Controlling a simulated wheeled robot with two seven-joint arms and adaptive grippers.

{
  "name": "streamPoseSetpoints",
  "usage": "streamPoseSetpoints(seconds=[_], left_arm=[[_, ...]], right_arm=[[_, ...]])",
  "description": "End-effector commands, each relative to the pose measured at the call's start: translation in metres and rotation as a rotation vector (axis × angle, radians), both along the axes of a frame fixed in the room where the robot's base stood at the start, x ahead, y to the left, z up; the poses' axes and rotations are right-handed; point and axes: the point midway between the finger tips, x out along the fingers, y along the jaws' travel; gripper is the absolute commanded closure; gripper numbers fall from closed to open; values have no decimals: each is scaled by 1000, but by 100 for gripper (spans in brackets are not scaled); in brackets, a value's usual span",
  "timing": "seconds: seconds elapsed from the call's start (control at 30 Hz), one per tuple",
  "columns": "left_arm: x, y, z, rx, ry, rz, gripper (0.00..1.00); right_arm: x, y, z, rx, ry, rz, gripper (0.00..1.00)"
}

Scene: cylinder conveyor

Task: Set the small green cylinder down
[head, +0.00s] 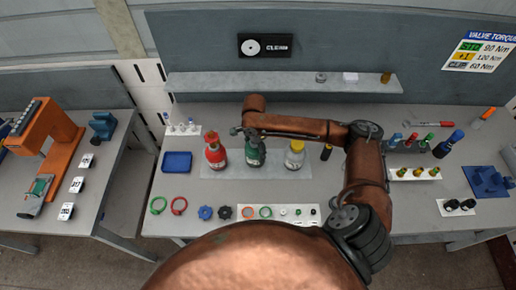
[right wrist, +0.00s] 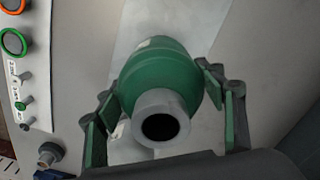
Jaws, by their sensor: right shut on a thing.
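The small green cylinder (head: 256,155) is upright over the pale mat (head: 230,171) on the bench, between a red cylinder (head: 214,154) and a yellow-topped cylinder (head: 294,157). My right gripper (head: 249,134) is at its top, shut on it. In the right wrist view the green cylinder (right wrist: 160,68), with its grey open neck, lies between the green-padded fingers of the gripper (right wrist: 165,95). Whether its base touches the mat cannot be told. My left gripper is not in view.
A blue tray (head: 177,162) lies left of the mat. Coloured rings, handwheels and a strip of small fittings (head: 290,212) line the front edge. Racked bottles (head: 412,145) stand at the right. The red and yellow-topped cylinders stand close on either side.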

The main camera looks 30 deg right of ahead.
Motion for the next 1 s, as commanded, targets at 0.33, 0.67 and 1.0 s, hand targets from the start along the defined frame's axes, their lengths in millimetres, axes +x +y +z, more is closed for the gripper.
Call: streamPoseSetpoints(seconds=[0.33, 0.67, 1.0], left_arm=[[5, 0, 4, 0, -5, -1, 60], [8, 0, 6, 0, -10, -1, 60], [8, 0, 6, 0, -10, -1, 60]], right_arm=[[1, -1, -23, -2, -4, 0, 95], [-1, -2, -27, -2, 2, -1, 30], [-1, -1, -27, -2, 2, 0, 19]])
